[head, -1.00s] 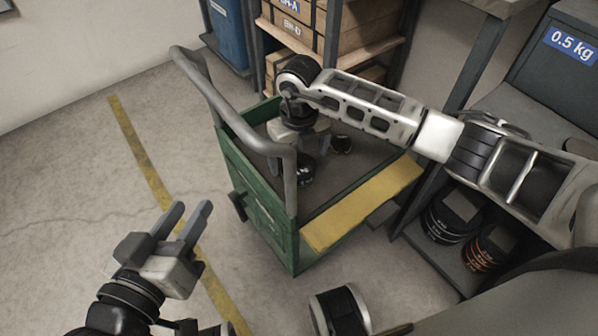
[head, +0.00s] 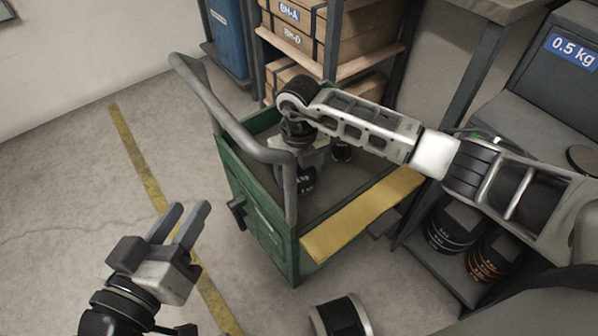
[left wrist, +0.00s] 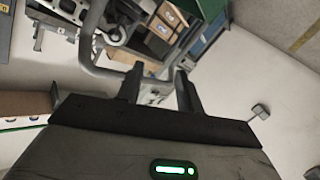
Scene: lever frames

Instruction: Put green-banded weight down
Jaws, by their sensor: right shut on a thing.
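My right gripper (head: 308,172) reaches down into the green cart (head: 262,215). It is shut on a black weight (head: 306,184) with pale markings, low over or on the cart's dark floor; I cannot tell if it touches. The gripper hides much of this weight, and no green band can be made out. A second small black object (head: 342,153) is just right of the gripper, inside the cart. My left gripper (head: 178,222) is open and empty over the floor left of the cart; its fingers also show apart in the left wrist view (left wrist: 158,88).
The cart has a grey handle (head: 225,118) on its left and a yellow strip (head: 362,215) along its near right edge. Shelves with wooden boxes (head: 320,30) stand behind. Banded black weights (head: 452,228) sit on a low shelf to the right. Floor at left is clear.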

